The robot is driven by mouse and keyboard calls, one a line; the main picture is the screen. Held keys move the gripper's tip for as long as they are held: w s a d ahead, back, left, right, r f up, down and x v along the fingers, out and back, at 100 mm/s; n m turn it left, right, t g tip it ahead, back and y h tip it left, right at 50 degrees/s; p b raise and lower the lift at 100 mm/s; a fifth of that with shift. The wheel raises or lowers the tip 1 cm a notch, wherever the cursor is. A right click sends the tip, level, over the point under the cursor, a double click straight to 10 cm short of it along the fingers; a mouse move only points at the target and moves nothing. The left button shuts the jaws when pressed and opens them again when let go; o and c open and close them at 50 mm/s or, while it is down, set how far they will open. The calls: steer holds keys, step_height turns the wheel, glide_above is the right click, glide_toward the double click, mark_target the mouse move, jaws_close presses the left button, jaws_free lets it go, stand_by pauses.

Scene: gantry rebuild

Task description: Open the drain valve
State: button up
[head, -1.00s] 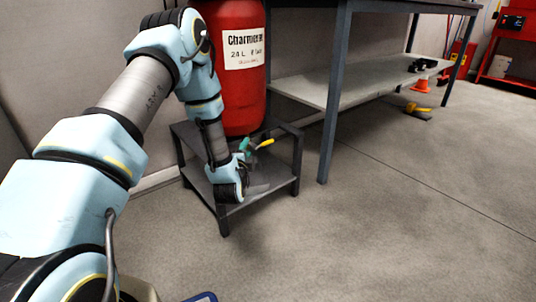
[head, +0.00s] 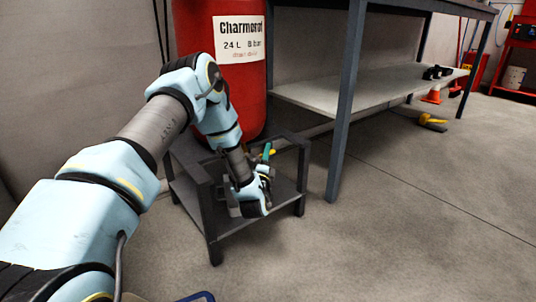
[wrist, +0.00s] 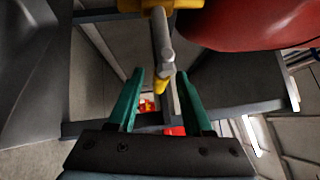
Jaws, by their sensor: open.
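The red tank (head: 205,28) with a white label stands on a low dark metal stand (head: 207,215); it also shows at the upper right of the wrist view (wrist: 250,22). Below it in the wrist view is the drain valve, with a yellow body (wrist: 172,4) at the top edge and a grey stem (wrist: 160,35). A yellow tip (wrist: 161,86) is at the stem's lower end. My gripper (wrist: 160,73) is open, its green fingers on either side of the stem's lower end in the picture; contact cannot be told. In the head view my wrist mostly hides the valve.
A workbench with a lower shelf (head: 320,100) stands to the right, its front leg (head: 345,110) close to the stand. A yellow-and-black tool (head: 432,122) and an orange cone (head: 432,96) are on the floor farther back.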

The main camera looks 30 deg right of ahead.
steer(key=shift+b+x, duration=0.45)
steer(key=shift+x, duration=1.35)
jaws_close()
